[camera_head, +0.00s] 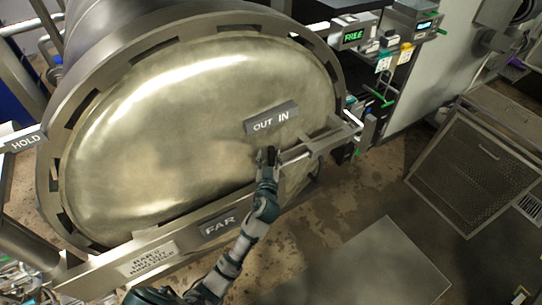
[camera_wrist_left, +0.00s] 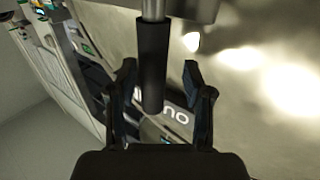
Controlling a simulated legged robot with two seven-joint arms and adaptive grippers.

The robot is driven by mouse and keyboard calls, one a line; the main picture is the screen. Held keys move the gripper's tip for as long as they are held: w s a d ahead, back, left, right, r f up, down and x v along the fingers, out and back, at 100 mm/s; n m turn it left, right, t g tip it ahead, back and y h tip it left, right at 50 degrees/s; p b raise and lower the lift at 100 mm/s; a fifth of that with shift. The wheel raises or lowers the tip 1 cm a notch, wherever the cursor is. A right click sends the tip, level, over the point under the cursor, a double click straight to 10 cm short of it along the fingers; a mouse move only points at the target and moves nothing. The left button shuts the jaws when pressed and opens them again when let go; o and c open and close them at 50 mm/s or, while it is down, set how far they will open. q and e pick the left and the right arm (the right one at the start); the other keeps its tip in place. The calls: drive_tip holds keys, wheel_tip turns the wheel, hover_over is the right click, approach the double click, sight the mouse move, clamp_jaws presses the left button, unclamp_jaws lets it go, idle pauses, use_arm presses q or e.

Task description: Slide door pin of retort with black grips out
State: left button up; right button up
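The retort door (camera_head: 200,120) is a large domed metal disc in a notched ring. A plate with "OUT IN" (camera_head: 272,119) is on its right part, and my left gripper (camera_head: 267,152) is just below that plate. In the left wrist view a black cylindrical grip (camera_wrist_left: 152,65) on a metal rod (camera_wrist_left: 153,9) comes down between the two fingers of my left gripper (camera_wrist_left: 160,72). The fingers are apart, one on each side of the grip, with gaps showing. In the head view the grip is hard to make out at the gripper. My right gripper is not seen.
A metal bar with a "FAR" plate (camera_head: 220,222) crosses the door's lower front. A "HOLD" plate (camera_head: 22,141) is at the left. A control box reading "FREE" (camera_head: 354,36) stands behind right. A mesh panel (camera_head: 462,170) is at the right. The floor (camera_head: 385,160) between is clear.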

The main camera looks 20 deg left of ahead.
use_arm(q)
drive_tip(key=shift+w+f, duration=0.1)
drive_tip(key=shift+s+d+f, duration=0.1)
drive_tip(key=shift+s, duration=0.15)
drive_tip(key=v, duration=1.1)
drive_tip(key=shift+s, duration=0.25)
